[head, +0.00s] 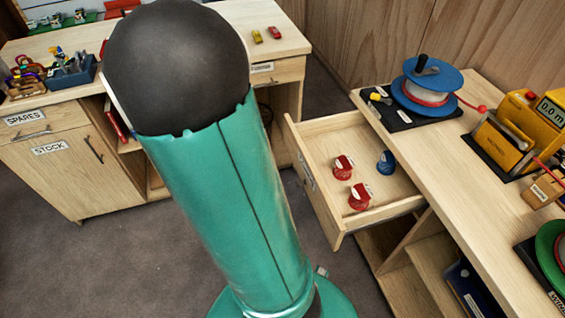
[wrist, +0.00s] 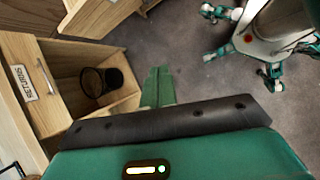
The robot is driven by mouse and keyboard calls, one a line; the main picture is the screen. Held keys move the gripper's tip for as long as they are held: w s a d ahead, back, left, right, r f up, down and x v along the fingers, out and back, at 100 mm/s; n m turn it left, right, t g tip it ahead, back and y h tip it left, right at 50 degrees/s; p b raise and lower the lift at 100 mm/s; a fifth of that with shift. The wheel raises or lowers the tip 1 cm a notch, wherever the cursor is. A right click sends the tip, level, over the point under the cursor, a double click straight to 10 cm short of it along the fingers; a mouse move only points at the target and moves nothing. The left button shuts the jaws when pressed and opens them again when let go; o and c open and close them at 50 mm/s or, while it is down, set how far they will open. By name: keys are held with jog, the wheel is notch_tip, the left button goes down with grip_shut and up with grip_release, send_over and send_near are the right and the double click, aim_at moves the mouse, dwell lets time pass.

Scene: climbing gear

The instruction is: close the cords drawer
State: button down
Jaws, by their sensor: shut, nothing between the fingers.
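An open wooden drawer (head: 325,215) sticks out of the right-hand bench in the head view. It holds two red-and-white coiled items (head: 359,196) and a blue one (head: 386,162). Its front has a handle, but I cannot read a label on it, so I cannot confirm it is the cords drawer. My gripper (wrist: 158,86) shows in the wrist view with its green fingers together and nothing between them. It is over the floor, beside an open wooden compartment, and touches nothing that I can see. My arm hides the middle of the head view.
The right bench (head: 445,150) carries a blue reel (head: 427,88) and a yellow device (head: 515,125). A left bench has a STOCK door (head: 70,175). Grey floor (head: 150,260) lies between.

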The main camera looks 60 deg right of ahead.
jog(key=s+d+f+n+g+h, duration=0.1)
jog(key=s+d+f+n+g, duration=0.3)
jog(key=d+f, duration=0.5)
send_near(305, 176)
jog(key=shift+m+t, duration=0.3)
jog(key=shift+t, duration=0.1)
jog(key=x, duration=0.5)
jog(key=shift+s+a+f, duration=0.25)
jog(key=shift+a, duration=0.05)
jog(key=shift+s+d, duration=0.3)
jog(key=shift+d, duration=0.1)
jog(key=shift+d, duration=0.1)
